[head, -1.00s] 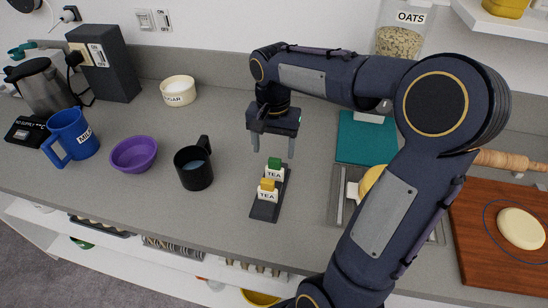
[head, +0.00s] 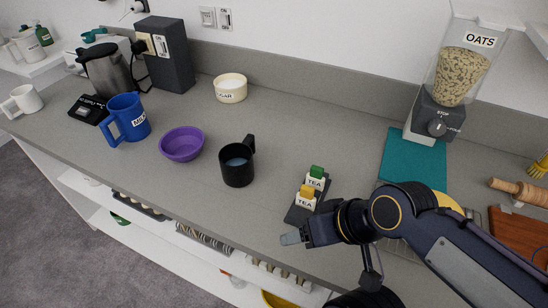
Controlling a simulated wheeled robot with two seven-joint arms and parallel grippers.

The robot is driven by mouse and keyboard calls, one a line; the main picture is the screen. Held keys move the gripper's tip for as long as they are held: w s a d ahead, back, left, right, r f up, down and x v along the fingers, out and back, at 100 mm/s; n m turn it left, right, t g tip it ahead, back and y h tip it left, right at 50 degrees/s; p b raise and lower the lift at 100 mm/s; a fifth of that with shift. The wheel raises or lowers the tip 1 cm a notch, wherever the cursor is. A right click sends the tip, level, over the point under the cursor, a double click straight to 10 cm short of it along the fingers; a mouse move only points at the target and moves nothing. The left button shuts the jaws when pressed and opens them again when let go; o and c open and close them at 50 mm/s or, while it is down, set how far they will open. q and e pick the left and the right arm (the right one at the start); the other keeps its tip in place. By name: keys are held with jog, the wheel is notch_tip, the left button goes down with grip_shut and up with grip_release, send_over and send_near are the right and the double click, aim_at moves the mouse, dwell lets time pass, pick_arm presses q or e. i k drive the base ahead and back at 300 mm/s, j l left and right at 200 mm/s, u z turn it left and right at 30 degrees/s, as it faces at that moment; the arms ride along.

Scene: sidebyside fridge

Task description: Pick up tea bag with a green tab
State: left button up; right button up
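The tea bag with a green tab (head: 316,179) stands in a dark holder (head: 296,215) on the counter, labelled TEA. A second tea bag with a yellow-orange tab (head: 306,199) stands in front of it in the same holder. My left gripper is not in view.
A black mug (head: 237,171) with liquid, a purple bowl (head: 181,148), a blue milk jug (head: 130,121) and a sugar bowl (head: 230,93) stand to the left. The oats dispenser (head: 462,75) and teal mat (head: 412,160) are to the right. The counter behind the tea bags is clear.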

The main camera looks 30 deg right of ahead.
aim_at(314, 179)
jog(key=z, duration=1.35)
jog(key=u, duration=1.05)
jog(key=k+l+u, duration=0.2)
jog(key=u, duration=0.15)
jog(key=k+l+u, duration=0.2)
jog(key=u, duration=0.15)
jog(key=k+l+u, duration=0.35)
jog(key=i+j, duration=0.1)
